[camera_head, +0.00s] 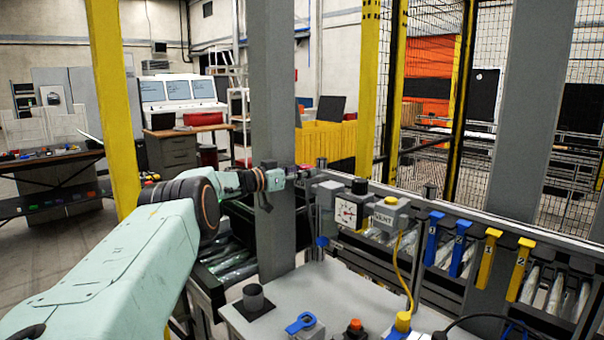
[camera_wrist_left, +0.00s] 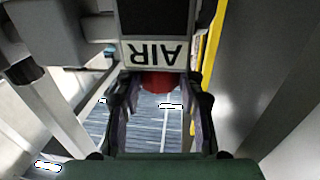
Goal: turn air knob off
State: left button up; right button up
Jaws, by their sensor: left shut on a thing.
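The AIR label (camera_wrist_left: 154,53) shows upside down on a fixture block in the left wrist view. Just below it is the red air knob (camera_wrist_left: 158,80), partly hidden by the block and the fingers. My left gripper (camera_wrist_left: 160,92) has one finger on each side of the knob and is shut on it. In the head view my left arm reaches in from the left, and the left gripper (camera_head: 300,178) is at the fixture, left of the round gauge (camera_head: 347,212). The knob's setting cannot be read. My right gripper is not in view.
A grey post (camera_head: 273,120) stands behind my left wrist. A block marked VENT (camera_head: 384,218) with a yellow hose stands right of the gauge. Blue clamps (camera_head: 432,238) and yellow clamps (camera_head: 488,257) line the rail. A grey pallet top (camera_head: 290,285) lies in front.

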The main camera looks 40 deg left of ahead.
pick_arm(q)
jog(key=shift+r, duration=0.4)
jog(key=o, duration=1.2)
jog(key=shift+f, duration=0.2)
jog(key=shift+n+y+p, duration=0.35)
jog(key=shift+n+y, duration=0.15)
jog(key=shift+y, duration=0.3)
jog(key=shift+d+f+n+y, duration=0.1)
jog(key=shift+n+y, duration=0.2)
jog(key=shift+y, duration=0.2)
jog(key=shift+d+y, duration=0.1)
jog(key=shift+y, duration=0.2)
jog(key=shift+d+f+n+y+b, duration=0.1)
jog(key=shift+d+n+y+b, duration=0.05)
jog(key=shift+n+y+b, duration=1.2)
jog(key=shift+y, duration=0.65)
